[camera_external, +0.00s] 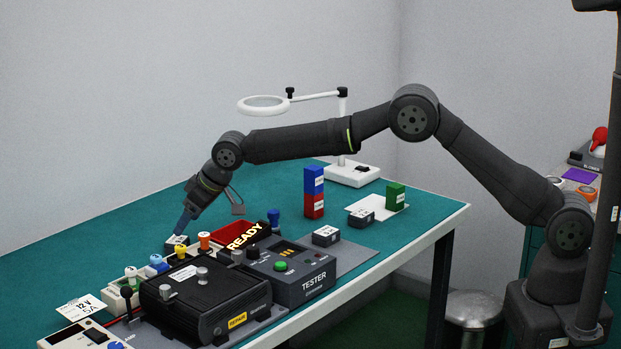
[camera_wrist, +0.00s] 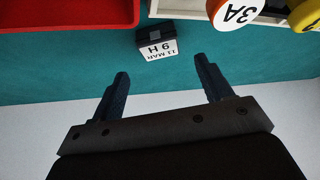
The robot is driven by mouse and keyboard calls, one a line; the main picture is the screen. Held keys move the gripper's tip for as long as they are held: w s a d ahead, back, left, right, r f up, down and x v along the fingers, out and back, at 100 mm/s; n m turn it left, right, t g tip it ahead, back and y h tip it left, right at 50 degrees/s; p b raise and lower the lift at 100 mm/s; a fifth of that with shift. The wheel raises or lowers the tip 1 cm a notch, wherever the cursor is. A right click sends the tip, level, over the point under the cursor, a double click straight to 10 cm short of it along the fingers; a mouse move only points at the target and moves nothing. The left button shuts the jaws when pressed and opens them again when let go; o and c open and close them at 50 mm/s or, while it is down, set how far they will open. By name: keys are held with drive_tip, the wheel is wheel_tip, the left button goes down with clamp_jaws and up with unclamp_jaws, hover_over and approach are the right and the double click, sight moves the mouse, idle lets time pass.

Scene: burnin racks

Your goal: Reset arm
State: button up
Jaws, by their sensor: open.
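My gripper (camera_external: 184,224) reaches down over the far left part of the green table (camera_external: 150,226), behind the devices. In the wrist view its two dark fingers (camera_wrist: 164,82) stand wide apart with nothing between them. A small block with a black top and a white label reading "9 H" and "11 MAR" (camera_wrist: 157,46) lies on the table just beyond the fingertips. My arm is stretched out over the table, bent down at the wrist.
Stacked blue and red blocks (camera_external: 314,192), a green block (camera_external: 396,196) and a white magnifier lamp (camera_external: 351,174) stand farther right. Knobbed parts (camera_external: 181,252) crowd the gripper's front side.

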sight(175, 239)
drive_tip(key=v, duration=0.6)
drive_tip(key=x, duration=1.1)
drive_tip(key=shift+a+f, duration=0.1)
drive_tip(key=shift+f, duration=0.2)
drive_tip(key=shift+w+a+r, duration=0.1)
drive_tip(key=shift+a+r, duration=0.05)
drive_tip(key=shift+a, duration=0.05)
wheel_tip(175, 239, up, 4)
drive_tip(key=shift+f, duration=0.25)
drive_tip(key=w+d+r, duration=0.7)
drive_tip(key=w+d, duration=0.1)
drive_tip(key=d, duration=0.1)
drive_tip(key=s+d+m+t+h, duration=0.2)
drive_tip(key=d+m, duration=0.4)
drive_tip(key=d, duration=0.5)
drive_tip(key=s+d+m+t+h, duration=0.2)
drive_tip(key=d+m, duration=0.4)
drive_tip(key=d, duration=0.5)
drive_tip(key=shift+s+d+f+m+h, duration=0.3)
drive_tip(key=shift+s+d+f+h, duration=0.15)
drive_tip(key=shift+h, duration=0.35)
